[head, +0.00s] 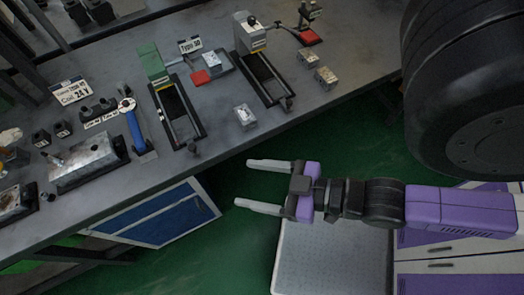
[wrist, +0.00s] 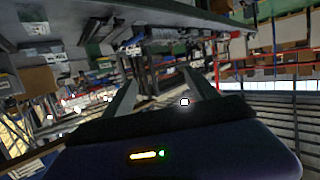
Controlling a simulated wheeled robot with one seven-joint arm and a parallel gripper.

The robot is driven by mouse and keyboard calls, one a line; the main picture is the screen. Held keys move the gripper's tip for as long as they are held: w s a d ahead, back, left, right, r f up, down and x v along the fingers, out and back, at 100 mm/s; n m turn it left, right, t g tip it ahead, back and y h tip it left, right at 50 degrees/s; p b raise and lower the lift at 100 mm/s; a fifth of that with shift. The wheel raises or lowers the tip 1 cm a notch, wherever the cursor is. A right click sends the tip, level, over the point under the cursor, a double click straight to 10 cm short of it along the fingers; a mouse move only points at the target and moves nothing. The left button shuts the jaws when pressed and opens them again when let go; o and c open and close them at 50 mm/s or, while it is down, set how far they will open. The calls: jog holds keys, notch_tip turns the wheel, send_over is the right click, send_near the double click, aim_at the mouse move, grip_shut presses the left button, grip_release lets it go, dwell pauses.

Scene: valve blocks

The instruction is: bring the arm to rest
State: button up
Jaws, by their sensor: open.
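My gripper (head: 257,184) is at the end of my purple and black arm, which reaches in from the right in the head view. Its two pale fingers are apart with nothing between them. It hangs over the green floor, just off the front edge of the workbench (head: 222,140), and touches nothing that I can see. In the wrist view the two fingers (wrist: 157,95) also stand apart, with shelving and clutter far behind them.
On the bench stand a green-ended fixture (head: 152,64), a grey-ended fixture (head: 249,35), small metal blocks (head: 245,116) and a blue-handled tool (head: 133,128). A blue drawer cabinet (head: 160,215) is under the bench. A large black tyre (head: 465,90) is at upper right.

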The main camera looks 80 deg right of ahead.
jog(key=s+r, duration=0.1)
jog(key=a+r, duration=0.1)
jog(key=r, duration=0.1)
jog(key=shift+s+a+n+y, duration=0.1)
jog(key=shift+s+n+y, duration=0.2)
jog(key=shift+s+y, duration=0.1)
jog(key=shift+f, duration=0.1)
notch_tip(320, 180, down, 3)
jog(key=b, duration=0.3)
dwell(0.5)
